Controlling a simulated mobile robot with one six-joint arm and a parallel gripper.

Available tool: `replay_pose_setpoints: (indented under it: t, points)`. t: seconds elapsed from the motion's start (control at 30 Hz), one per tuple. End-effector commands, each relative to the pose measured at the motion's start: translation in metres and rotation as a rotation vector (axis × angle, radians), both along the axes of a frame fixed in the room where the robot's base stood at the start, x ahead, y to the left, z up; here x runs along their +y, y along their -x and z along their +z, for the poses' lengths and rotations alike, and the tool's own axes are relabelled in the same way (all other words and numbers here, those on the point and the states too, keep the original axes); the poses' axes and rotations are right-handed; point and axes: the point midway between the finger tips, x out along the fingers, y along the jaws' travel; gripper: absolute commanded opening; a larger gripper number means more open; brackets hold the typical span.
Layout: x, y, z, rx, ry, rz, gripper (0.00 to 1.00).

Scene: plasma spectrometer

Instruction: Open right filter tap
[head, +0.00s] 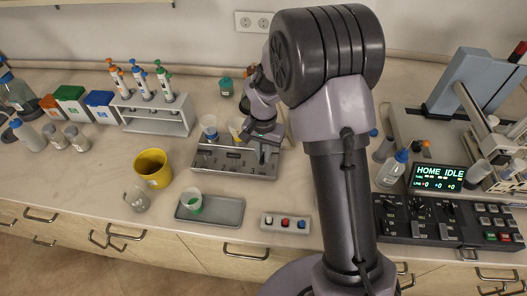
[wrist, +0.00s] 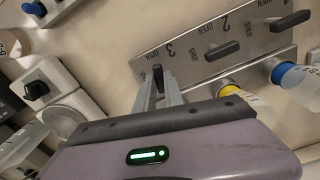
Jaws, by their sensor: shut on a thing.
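The metal filter manifold (head: 235,171) stands on the bench, and its right end lies under my gripper (head: 263,152). In the wrist view its face carries the numbers 1, 2 and 3, each with OPEN and SHUT marks. The right filter tap (wrist: 157,75), by the 3, is a dark handle between the two fingers of my gripper (wrist: 160,88), which is shut on it. This handle lies crosswise to the other two, the middle tap (wrist: 222,50) and the left tap (wrist: 290,20). The fingers partly hide the right tap.
A blue-ringed filter cup (head: 209,127) and a yellow-ringed one (head: 236,128) stand at the manifold's back. A yellow beaker (head: 153,168) and a grey tray (head: 226,211) are to the left and front. A small button box (head: 285,223) sits at the bench front. The control panel (head: 430,220) is right.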

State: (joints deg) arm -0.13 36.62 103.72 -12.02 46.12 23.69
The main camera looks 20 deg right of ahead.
Motion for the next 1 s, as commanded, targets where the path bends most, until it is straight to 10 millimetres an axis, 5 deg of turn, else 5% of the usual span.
replay_pose_setpoints:
  t: [0.4,1.0]
  points:
    - [0.0,-0.0003,0.0008,0.0,0.0,0.203,0.0]
    - [0.0,-0.0005,0.0003,-0.001,0.001,0.246,0.0]
